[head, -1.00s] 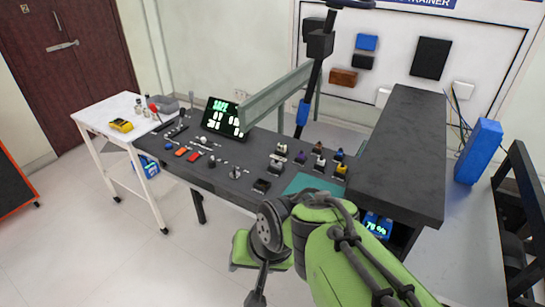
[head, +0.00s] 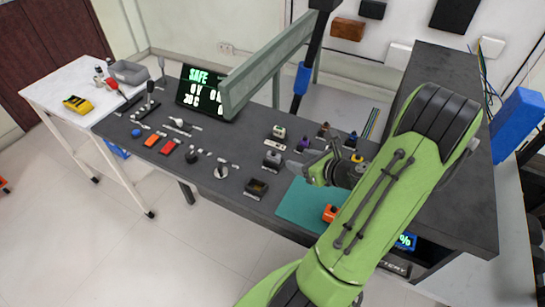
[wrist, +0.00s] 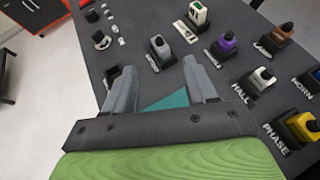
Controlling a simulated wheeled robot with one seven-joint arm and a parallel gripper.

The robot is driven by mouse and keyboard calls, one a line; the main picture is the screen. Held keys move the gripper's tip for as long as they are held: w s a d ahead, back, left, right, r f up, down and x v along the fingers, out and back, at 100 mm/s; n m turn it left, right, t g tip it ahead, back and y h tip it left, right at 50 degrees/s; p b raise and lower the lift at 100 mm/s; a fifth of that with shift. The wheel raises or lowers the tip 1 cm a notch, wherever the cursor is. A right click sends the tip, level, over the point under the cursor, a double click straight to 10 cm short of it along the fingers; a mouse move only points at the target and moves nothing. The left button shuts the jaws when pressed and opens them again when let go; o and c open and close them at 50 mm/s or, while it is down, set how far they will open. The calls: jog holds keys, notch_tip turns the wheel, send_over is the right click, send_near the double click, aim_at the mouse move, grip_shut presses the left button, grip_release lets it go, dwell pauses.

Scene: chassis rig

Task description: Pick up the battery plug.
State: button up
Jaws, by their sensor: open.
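An orange plug-like piece (head: 330,213) lies on the teal mat (head: 300,205) at the bench's front right, partly beside my arm. No readable label shows whether it is the battery plug. My gripper (head: 316,162) is open and empty above the bench, over the mat's back edge. In the wrist view my gripper (wrist: 158,78) has its two fingers apart, with a bit of teal mat (wrist: 166,101) between them. The orange piece does not show there. A grey plug (wrist: 162,48) stands beyond the fingers. A yellow plug (wrist: 303,126) labelled PHASE stands to the right.
Several labelled plugs stand near, among them a purple one (wrist: 228,43) and a white one (wrist: 262,76) labelled HALL. A dark open socket (head: 257,187) is left of the mat. A screen (head: 206,93) reads SAFE.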

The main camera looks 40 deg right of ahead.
send_near(275, 152)
jog(key=x, duration=0.2)
jog(key=shift+w+f+b, duration=0.15)
jog(key=shift+w+b, duration=0.2)
jog(key=b+x, duration=0.1)
jog(key=x, duration=0.4)
jog(key=shift+w+f, duration=0.15)
jog(key=shift+w, duration=0.05)
jog(key=shift+s, duration=0.1)
grip_shut()
